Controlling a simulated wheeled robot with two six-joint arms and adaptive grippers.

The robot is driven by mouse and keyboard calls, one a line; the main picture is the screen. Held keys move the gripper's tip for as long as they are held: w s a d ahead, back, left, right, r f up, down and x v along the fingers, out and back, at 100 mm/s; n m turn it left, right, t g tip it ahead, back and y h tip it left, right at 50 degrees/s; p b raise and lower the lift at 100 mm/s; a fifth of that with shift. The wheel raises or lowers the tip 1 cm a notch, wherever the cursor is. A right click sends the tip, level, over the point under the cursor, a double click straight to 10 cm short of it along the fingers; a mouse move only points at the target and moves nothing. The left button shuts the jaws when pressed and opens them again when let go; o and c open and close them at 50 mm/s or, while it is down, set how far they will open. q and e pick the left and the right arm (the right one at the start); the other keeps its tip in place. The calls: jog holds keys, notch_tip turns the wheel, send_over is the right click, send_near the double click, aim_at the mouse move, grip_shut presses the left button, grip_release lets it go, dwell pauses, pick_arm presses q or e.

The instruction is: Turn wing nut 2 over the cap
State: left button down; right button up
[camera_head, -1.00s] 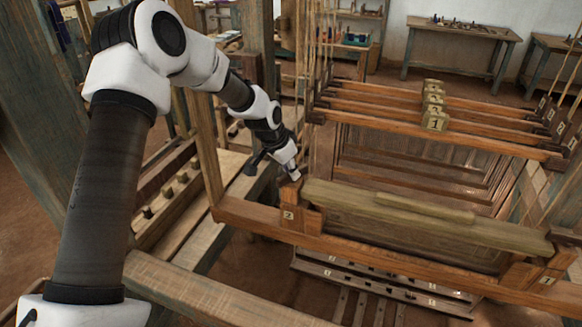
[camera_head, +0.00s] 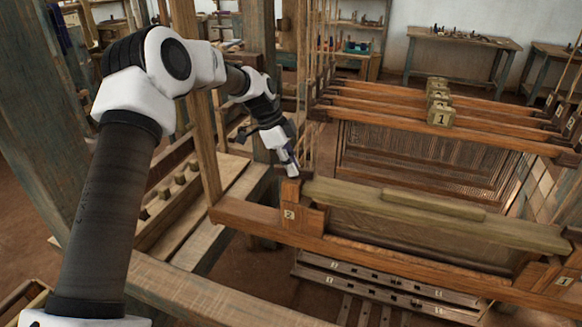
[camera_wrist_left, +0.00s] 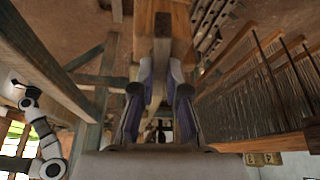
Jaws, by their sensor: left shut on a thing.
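The cap (camera_head: 350,198) is a long greenish wooden beam across the front of the loom, with a raised wooden strip on top. At its left end is an upright post (camera_head: 291,191), above a block with a label 2 (camera_head: 289,214). My left gripper (camera_head: 291,173) comes down from the upper left onto the top of this post. In the left wrist view its two fingers (camera_wrist_left: 160,88) are close together at a wooden post end (camera_wrist_left: 165,45). Wing nut 2 cannot be made out; the fingers hide what they grip.
An orange-brown lower beam (camera_head: 400,251) runs below the cap, with a label 1 at its right end. Hanging cords (camera_head: 312,110) stand close behind my left gripper. Harness bars (camera_head: 385,110) lie behind the cap. A thick frame post (camera_head: 183,60) stands near my left arm.

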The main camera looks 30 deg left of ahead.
pick_arm(q)
jog(key=shift+f+m+g, duration=0.1)
jog(key=shift+m+g, duration=0.3)
jog(key=shift+m, duration=0.4)
jog(key=c, duration=1.2)
grip_release()
jog(key=shift+c, duration=0.2)
jog(key=shift+o, duration=0.3)
jog(key=shift+w, duration=0.15)
jog(key=w+v, duration=0.1)
jog(key=v, duration=1)
jog(key=shift+s+a+r, duration=0.25)
jog(key=shift+s+r, duration=0.15)
jog(key=shift+s, duration=0.1)
